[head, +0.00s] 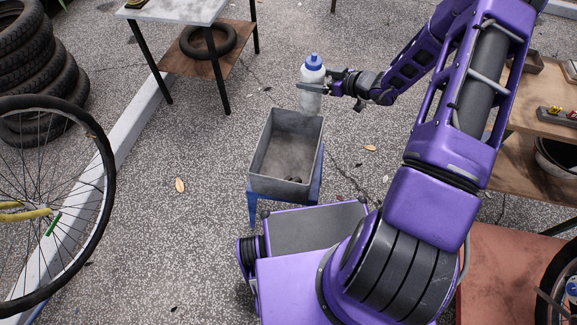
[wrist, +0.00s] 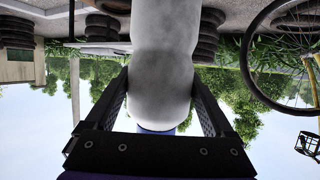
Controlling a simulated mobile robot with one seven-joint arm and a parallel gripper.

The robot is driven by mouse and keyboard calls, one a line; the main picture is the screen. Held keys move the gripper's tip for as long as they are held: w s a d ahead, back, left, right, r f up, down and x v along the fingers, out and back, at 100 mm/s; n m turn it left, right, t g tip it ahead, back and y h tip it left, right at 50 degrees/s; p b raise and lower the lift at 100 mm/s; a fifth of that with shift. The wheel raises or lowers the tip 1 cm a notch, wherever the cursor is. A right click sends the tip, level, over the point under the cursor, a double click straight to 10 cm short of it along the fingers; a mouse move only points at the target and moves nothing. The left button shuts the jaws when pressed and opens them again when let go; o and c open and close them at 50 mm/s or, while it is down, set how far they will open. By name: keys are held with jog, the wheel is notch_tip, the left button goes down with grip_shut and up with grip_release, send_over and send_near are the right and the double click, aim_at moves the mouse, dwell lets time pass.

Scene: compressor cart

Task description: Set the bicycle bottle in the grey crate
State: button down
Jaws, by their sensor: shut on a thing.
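The bicycle bottle (head: 312,92) is pale grey-white with a blue cap. My gripper (head: 318,88) is shut on it and holds it upright. In the head view the bottle is at the far edge of the grey crate, its lower end close to the rim; I cannot tell its exact height above it. In the wrist view the bottle (wrist: 160,75) fills the space between the two fingers (wrist: 161,100), with a bit of blue cap at the bottom. The grey crate (head: 257,160) is open, with a few small dark things on its floor near the front.
The crate stands on a blue stand (head: 252,206) just beyond my base. A table (head: 172,12) with a tyre on its lower shelf is at the back left. A bicycle wheel (head: 108,190) and stacked tyres (head: 30,60) are at left. A wooden bench (head: 540,120) is at right.

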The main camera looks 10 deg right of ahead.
notch_tip(320, 180, down, 25)
jog(key=a+n+g+y+b, duration=0.1)
jog(key=b, duration=0.3)
jog(key=shift+w+a+n+b, duration=0.3)
jog(key=shift+w+a, duration=0.1)
grip_release()
jog(key=shift+f, duration=0.15)
jog(key=shift+g, duration=0.3)
jog(key=p+v, duration=0.1)
jog(key=v, duration=1.1)
